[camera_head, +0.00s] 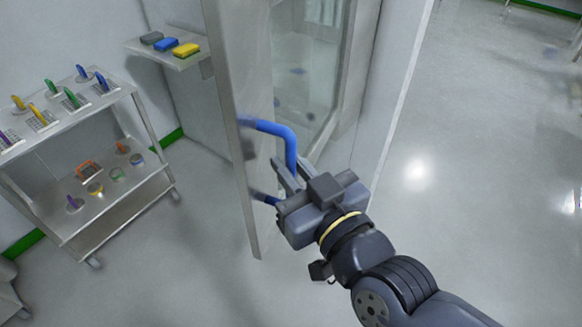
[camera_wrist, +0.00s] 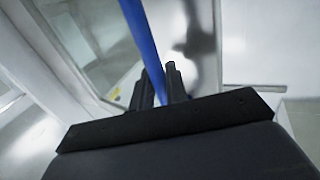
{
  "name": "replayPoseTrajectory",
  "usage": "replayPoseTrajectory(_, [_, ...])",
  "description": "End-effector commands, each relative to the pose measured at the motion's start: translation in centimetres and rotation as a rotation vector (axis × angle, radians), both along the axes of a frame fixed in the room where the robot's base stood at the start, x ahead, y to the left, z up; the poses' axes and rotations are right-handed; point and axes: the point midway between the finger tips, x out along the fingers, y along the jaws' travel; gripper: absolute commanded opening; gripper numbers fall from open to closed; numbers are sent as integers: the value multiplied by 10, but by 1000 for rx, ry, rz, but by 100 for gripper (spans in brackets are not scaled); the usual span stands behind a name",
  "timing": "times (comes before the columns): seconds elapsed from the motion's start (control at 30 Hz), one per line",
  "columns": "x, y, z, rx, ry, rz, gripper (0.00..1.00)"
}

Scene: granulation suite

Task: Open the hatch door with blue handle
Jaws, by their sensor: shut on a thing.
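The blue handle (camera_head: 291,150) is a bent bar on the hatch door, fixed to its steel stile (camera_head: 237,150). A glass pane (camera_head: 303,70) lies to the right of the stile. My gripper (camera_head: 287,182) is shut around the lower part of the handle, and its jaws hide some of that part. In the wrist view the blue bar (camera_wrist: 142,42) runs down between the two dark fingers (camera_wrist: 157,85), with the glass (camera_wrist: 95,40) to its left and bright steel to its right. I cannot tell from these views how far the door stands ajar.
A steel trolley (camera_head: 150,190) with coloured tools stands at the left. A small wall shelf (camera_head: 190,62) holds grey, blue and yellow blocks. A white wall panel (camera_head: 390,90) stands just right of the door. The floor (camera_head: 470,170) is clear at the right.

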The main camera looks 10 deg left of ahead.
Motion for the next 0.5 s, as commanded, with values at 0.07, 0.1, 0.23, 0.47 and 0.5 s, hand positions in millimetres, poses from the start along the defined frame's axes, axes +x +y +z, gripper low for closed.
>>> replayPoseTrajectory(0.07, [1,0,3,6,-5,-4,0])
replayPoseTrajectory(0.1, [1,0,3,7,-5,-3,0])
replayPoseTrajectory(0.23, [2,0,3,7,-5,-3,0])
replayPoseTrajectory(0.47, [2,0,4,8,-5,-3,0])
replayPoseTrajectory(0.5, [2,0,4,8,-5,-4,18])
